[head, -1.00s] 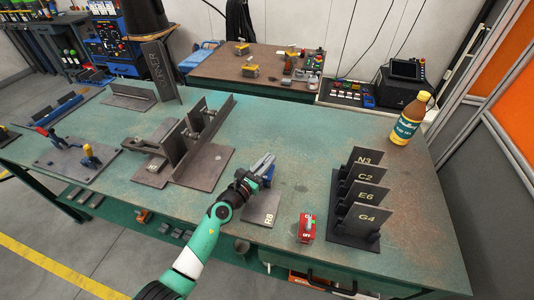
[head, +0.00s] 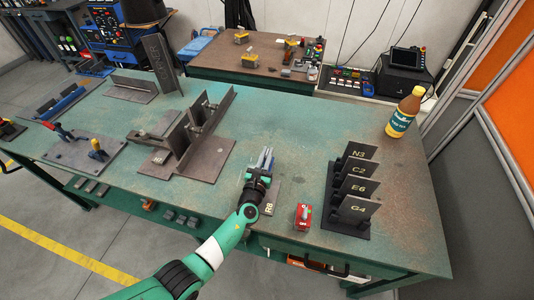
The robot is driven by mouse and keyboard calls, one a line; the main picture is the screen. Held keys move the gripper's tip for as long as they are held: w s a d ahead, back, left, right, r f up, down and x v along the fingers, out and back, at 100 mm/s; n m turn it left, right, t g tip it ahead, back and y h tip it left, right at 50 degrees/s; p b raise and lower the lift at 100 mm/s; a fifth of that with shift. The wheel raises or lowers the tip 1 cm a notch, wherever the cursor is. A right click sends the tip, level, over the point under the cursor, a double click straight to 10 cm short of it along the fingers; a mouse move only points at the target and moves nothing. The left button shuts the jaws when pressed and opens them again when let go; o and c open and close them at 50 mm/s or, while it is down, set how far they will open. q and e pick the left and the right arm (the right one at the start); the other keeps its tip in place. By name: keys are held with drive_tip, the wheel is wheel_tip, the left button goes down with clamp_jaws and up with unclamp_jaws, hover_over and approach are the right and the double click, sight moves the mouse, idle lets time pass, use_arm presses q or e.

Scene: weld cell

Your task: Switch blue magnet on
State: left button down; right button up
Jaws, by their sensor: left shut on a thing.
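My left gripper (head: 265,162) is shut, its fingers pointing away from me over the green table, just above the R8 plate (head: 270,200). A small blue part, seemingly the blue magnet (head: 272,162), shows between and beside the fingers. Most of it is hidden by the gripper, so its switch position cannot be read. A red magnet-like block (head: 303,217) with an ON/OFF marking sits on the table to the right of the gripper. My right gripper is not in view.
A rack (head: 350,225) holds upright plates marked N3, C2, E6 and G4 on the right. A bottle (head: 402,118) stands behind it. A steel angle fixture (head: 190,155) stands left of the gripper. The table between fixture and bottle is clear.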

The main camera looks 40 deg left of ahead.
use_arm(q)
drive_tip(key=c, duration=0.9)
unclamp_jaws()
drive_tip(key=shift+s+d+r, duration=0.1)
drive_tip(key=shift+s, duration=0.1)
drive_tip(key=p+v, duration=0.5)
drive_tip(key=v, duration=0.6)
drive_tip(key=shift+s, duration=0.15)
